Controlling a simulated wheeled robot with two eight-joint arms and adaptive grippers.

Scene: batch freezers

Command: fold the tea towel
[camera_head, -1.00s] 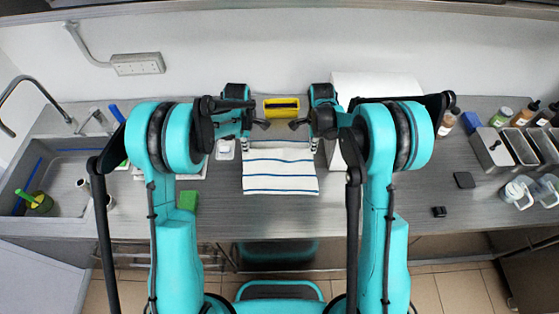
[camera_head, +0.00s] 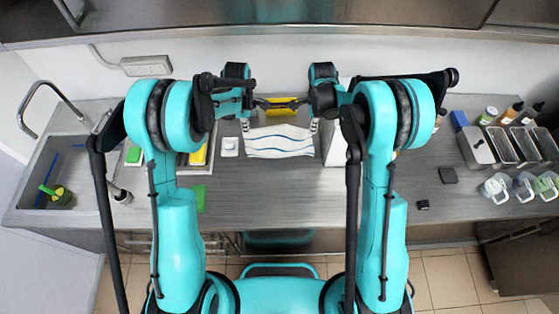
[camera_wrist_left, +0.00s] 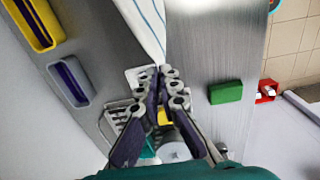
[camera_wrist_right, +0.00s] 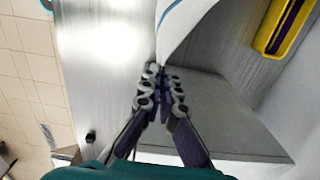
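The tea towel (camera_head: 281,150) is white with thin blue stripes. It spans between my two grippers near the back of the counter, with its near edge bowed and wavy. My left gripper (camera_head: 245,124) is at its left side; in the left wrist view the fingers (camera_wrist_left: 165,74) are together at the tapering towel corner (camera_wrist_left: 150,22). My right gripper (camera_head: 314,124) is at its right side; in the right wrist view the fingers (camera_wrist_right: 162,72) are together at the other corner (camera_wrist_right: 184,20). The pinched cloth is mostly hidden between the fingertips.
A yellow holder (camera_head: 284,103) is behind the towel. A small white container (camera_head: 229,147) and a green sponge (camera_head: 200,197) are to the left, beyond them the sink (camera_head: 40,165). Metal pans (camera_head: 502,145) and clear jugs (camera_head: 523,184) are at right.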

